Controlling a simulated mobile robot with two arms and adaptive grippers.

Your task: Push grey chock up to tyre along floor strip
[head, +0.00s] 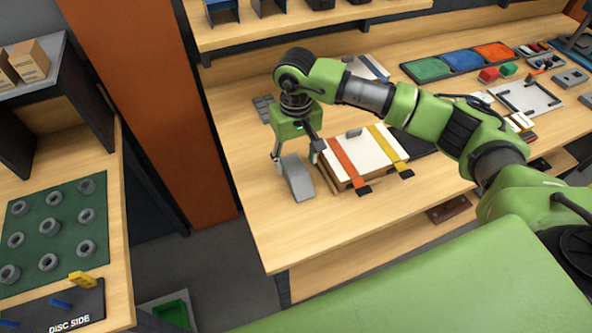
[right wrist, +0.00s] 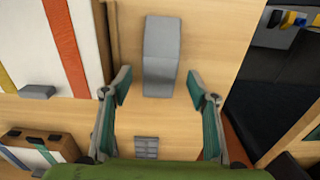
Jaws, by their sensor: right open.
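A grey wedge-shaped block, which looks like the chock (head: 297,180), sits on the wooden bench near its left edge. It also shows in the right wrist view (right wrist: 159,58), ahead of the fingers. My right gripper (head: 297,155) points down at the chock, with its fingers open and spread to either side. In the right wrist view my right gripper (right wrist: 158,85) holds nothing, and the near end of the chock lies about between the fingertips. I cannot make out a tyre or a floor strip. My left gripper is not in view.
A white-topped case (head: 357,160) with orange and yellow straps lies close right of the chock. A small dark ribbed pad (head: 263,108) lies behind the gripper. Coloured trays (head: 463,60) stand farther back. A green mat with grey rings (head: 17,220) is on another bench at left.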

